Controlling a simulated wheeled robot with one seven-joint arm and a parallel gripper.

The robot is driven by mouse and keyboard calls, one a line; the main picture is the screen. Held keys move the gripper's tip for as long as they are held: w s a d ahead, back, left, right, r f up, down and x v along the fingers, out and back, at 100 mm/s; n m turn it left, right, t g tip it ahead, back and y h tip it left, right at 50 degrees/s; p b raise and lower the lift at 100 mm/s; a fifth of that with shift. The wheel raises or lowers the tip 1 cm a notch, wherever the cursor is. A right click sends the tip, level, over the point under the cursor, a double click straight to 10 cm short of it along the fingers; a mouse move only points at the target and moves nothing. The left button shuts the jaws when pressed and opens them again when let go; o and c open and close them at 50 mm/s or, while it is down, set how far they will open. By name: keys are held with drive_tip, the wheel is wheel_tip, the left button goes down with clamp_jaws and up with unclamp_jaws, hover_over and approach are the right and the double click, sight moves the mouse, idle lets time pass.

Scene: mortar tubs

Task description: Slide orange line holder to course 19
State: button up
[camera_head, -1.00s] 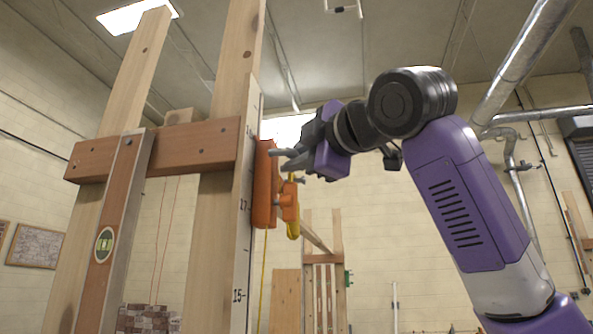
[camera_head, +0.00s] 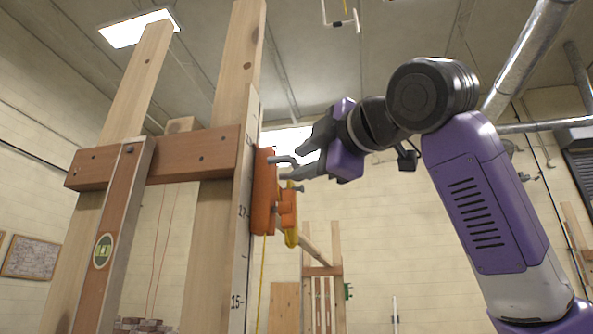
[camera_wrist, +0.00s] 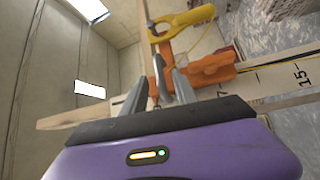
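The orange line holder (camera_head: 264,195) sits upright against the right edge of a pale marked pole (camera_head: 243,235). In the head view it spans from just below the top partly hidden mark to slightly below the 17 mark. A bent grey handle (camera_head: 285,160) sticks out right from its upper part, and a yellow piece (camera_head: 291,235) hangs beside it. My gripper (camera_head: 294,162) is open at the handle, holding nothing that I can see. In the wrist view the holder (camera_wrist: 212,70) lies beyond my parted fingers (camera_wrist: 160,88), with the grey handle between them; contact is unclear.
Timber posts with a brown crossbeam (camera_head: 200,158) stand left of the holder. A spirit level (camera_head: 115,235) leans on the left post. A yellow line (camera_head: 260,285) hangs below the holder.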

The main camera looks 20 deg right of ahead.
drive_tip(key=shift+s+d+f+b, duration=0.1)
drive_tip(key=shift+s+b, duration=0.15)
drive_tip(key=shift+s, duration=0.5)
drive_tip(key=shift+s+d+f+b, duration=0.1)
drive_tip(key=shift+s+d+b, duration=0.1)
drive_tip(key=shift+s, duration=0.6)
drive_tip(key=shift+s+d+f+b, duration=0.1)
drive_tip(key=shift+s+b, duration=0.15)
drive_tip(key=shift+s, duration=0.5)
